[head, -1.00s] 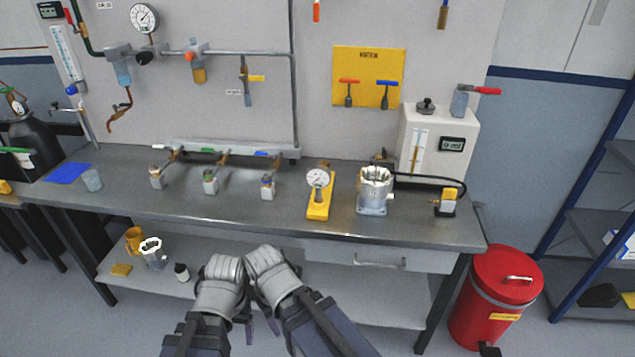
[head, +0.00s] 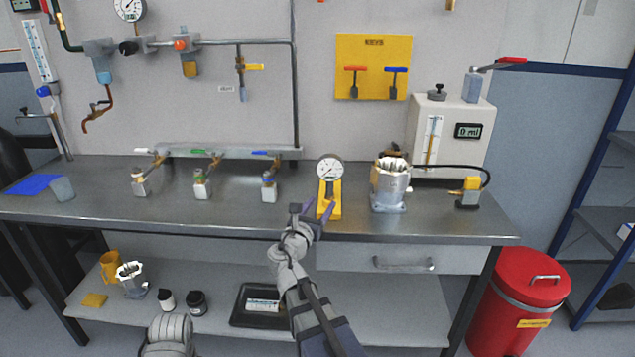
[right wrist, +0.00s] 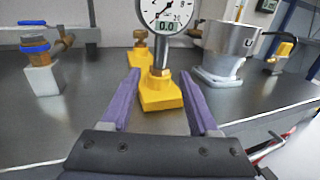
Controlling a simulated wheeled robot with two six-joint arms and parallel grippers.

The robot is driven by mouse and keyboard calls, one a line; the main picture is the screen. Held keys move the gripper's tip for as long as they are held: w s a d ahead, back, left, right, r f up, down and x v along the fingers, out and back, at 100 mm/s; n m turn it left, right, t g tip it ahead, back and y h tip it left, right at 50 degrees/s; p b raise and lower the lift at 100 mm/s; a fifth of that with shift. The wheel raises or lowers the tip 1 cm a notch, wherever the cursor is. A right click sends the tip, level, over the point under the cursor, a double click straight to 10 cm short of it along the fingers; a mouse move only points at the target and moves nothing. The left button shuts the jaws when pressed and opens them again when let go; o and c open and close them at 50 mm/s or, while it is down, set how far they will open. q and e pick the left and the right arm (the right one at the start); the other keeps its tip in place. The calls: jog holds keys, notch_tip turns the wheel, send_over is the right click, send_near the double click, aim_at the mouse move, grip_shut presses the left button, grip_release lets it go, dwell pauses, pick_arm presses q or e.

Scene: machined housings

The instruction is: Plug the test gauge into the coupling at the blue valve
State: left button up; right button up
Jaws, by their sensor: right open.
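The test gauge (head: 329,170) has a round white dial and stands upright on a yellow base (head: 336,208) near the bench's front edge. In the right wrist view the gauge (right wrist: 163,16) has a small digital display, and its stem rises from a yellow block (right wrist: 160,92). My right gripper (head: 313,208) is open in front of it; its purple fingers (right wrist: 156,92) point at the base from both sides, apart from the stem. The blue valve (head: 259,153) is on the rail left of the gauge, with a blue-ringed coupling (head: 268,185) below. My left arm shows at the bottom; its fingertips are out of view.
Green-marked (head: 201,185) and white-marked couplings (head: 140,183) stand further left. A metal housing (head: 389,188) stands close right of the gauge, with a cabinet (head: 480,125) behind. Bare bench lies between the blue coupling and the gauge.

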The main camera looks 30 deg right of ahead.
aim_at(328, 192)
jog(key=shift+r+p+x, duration=0.15)
jog(key=shift+p+x, duration=0.05)
jog(key=shift+x, duration=1.8)
jog(key=shift+r+p+x, duration=0.15)
jog(key=shift+r+x, duration=0.05)
jog(key=shift+x, duration=1.75)
grip_shut()
